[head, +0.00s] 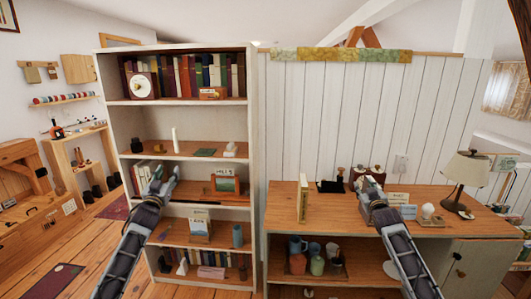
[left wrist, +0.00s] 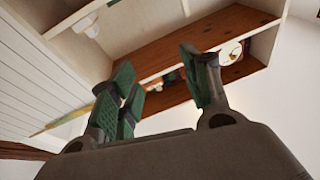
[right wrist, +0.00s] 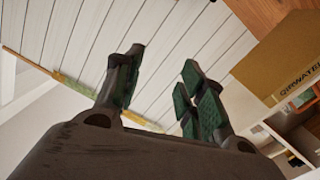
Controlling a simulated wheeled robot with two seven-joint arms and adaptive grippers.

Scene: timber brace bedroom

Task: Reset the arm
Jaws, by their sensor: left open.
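My left gripper (head: 165,180) is raised in front of the white bookcase (head: 254,130), at the height of its middle shelves. In the left wrist view its green-padded fingers (left wrist: 160,85) are spread apart with nothing between them. My right gripper (head: 371,186) is raised in front of the wooden counter (head: 275,205). In the right wrist view its fingers (right wrist: 160,80) are also apart and empty. Both arms come up from the bottom of the head view. I cannot tell how far the fingertips are from the furniture behind them.
A lamp (head: 466,172) stands at the counter's right. The bookcase holds books, a clock (head: 140,86) and a white candle (head: 175,140).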

